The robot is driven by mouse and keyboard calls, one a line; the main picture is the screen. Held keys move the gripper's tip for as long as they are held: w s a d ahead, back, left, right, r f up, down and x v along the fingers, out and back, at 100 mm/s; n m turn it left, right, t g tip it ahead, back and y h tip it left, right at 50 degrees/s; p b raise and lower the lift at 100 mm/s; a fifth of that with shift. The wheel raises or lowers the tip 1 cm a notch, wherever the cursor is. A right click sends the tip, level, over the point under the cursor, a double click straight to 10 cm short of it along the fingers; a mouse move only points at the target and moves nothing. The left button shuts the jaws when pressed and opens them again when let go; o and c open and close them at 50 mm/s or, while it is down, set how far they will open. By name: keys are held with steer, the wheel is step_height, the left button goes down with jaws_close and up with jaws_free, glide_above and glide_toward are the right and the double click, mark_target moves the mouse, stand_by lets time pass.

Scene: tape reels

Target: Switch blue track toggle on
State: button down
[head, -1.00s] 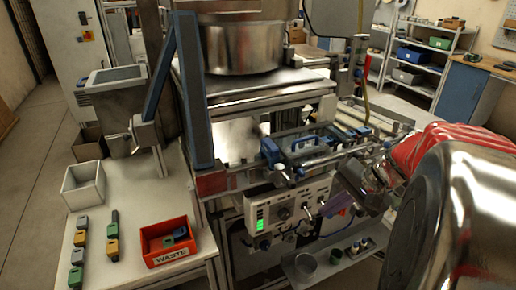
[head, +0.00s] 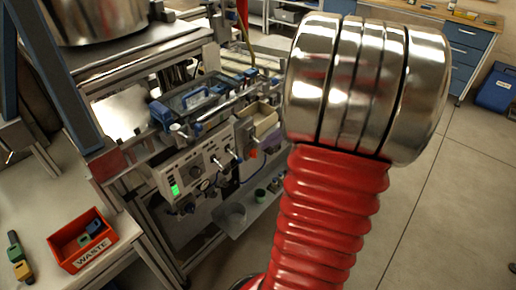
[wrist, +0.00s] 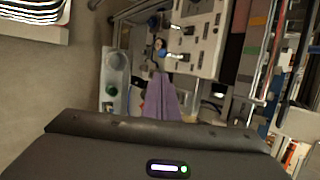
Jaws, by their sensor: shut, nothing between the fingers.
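The control panel (head: 192,168) is on the front of the bench in the head view, with a lit green display (head: 174,189) and several small levers. The panel (wrist: 206,40) also shows turned on its side in the wrist view. A small blue piece (wrist: 165,54) sits at its left edge there, perhaps the blue toggle; its position is too small to tell. My gripper (wrist: 160,128) shows as a dark body across the bottom of the wrist view, shut and empty, apart from the panel.
A red waste bin (head: 82,243) stands at left.

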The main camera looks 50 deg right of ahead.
mark_target(235, 157)
steer(key=x, duration=0.9)
steer(key=shift+f, duration=0.15)
steer(key=shift+w, duration=0.15)
